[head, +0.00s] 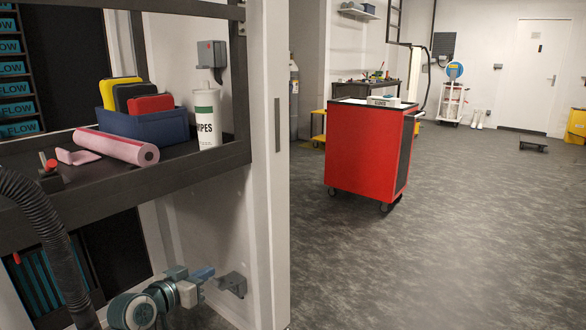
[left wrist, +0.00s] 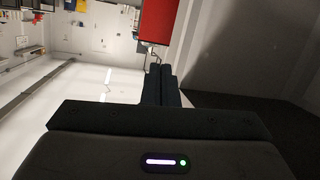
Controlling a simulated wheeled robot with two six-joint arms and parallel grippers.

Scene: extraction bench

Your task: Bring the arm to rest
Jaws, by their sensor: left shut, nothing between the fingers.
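My left arm comes in at the bottom left of the head view, below the dark bench. My right gripper is in neither view.
The bench (head: 190,172) holds a blue bin (head: 150,127), a wipes canister (head: 207,125) and a pink roll (head: 118,146). A black hose (head: 45,235) hangs at left. A red cart (head: 365,150) stands beyond the white post (head: 268,200); open floor lies right.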

